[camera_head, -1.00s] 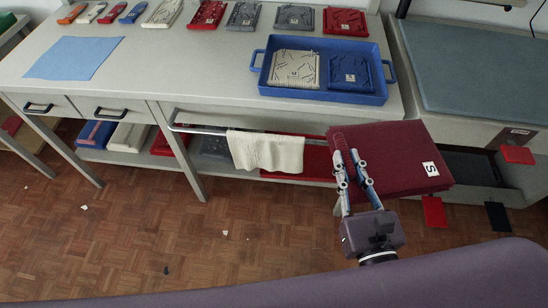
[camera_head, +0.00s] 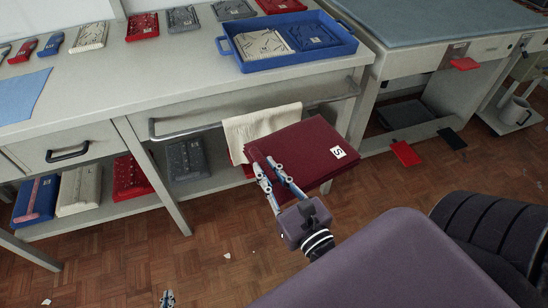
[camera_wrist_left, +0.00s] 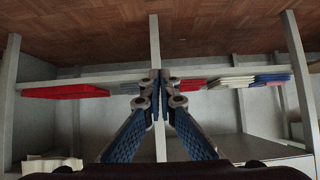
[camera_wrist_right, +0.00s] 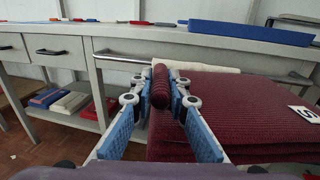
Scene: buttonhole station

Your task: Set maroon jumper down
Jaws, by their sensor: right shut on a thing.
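The folded maroon jumper (camera_head: 305,152) with a white "S" tag is held in the air in front of the workbench. My right gripper (camera_head: 268,170) is shut on its left edge. In the right wrist view the fingers (camera_wrist_right: 160,88) pinch a rolled fold of the jumper (camera_wrist_right: 235,110), whose body extends to the right. My left gripper (camera_head: 167,298) barely shows at the bottom of the head view. In the left wrist view its fingers (camera_wrist_left: 160,82) are together and hold nothing visible.
A blue tray (camera_head: 290,62) with a cream and a navy folded garment stands on the bench (camera_head: 130,90). A cream cloth (camera_head: 255,125) hangs on the front rail behind the jumper. Folded garments lie on the lower shelf. Bare benchtop lies left of the tray.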

